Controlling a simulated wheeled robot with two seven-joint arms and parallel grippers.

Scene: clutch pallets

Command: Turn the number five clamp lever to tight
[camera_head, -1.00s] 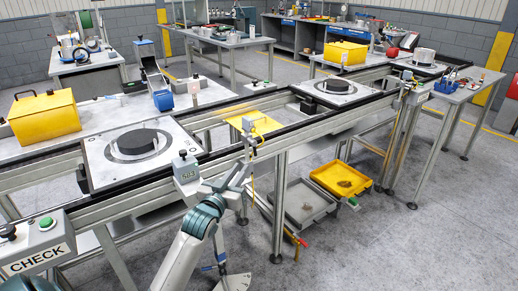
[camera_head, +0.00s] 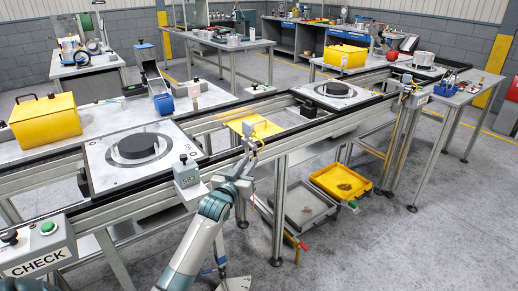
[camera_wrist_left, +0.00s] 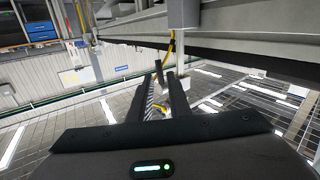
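My left gripper (camera_head: 243,170) is in front of the conveyor's front rail, just below a small upright fitting (camera_head: 250,130) with a yellow cable. In the left wrist view, its two dark fingers (camera_wrist_left: 167,80) point at a short dark rod (camera_wrist_left: 158,72) beside a yellow cable (camera_wrist_left: 171,48). A narrow gap shows between the fingers. I cannot tell whether they touch the rod, or whether the rod is the clamp lever. No number five is readable. My right gripper is not in view.
A pallet (camera_head: 103,168) bears a black disc (camera_head: 138,146). A CHECK box (camera_head: 38,246) is at lower left. Grey (camera_head: 307,211) and yellow (camera_head: 341,181) trays lie below the conveyor.

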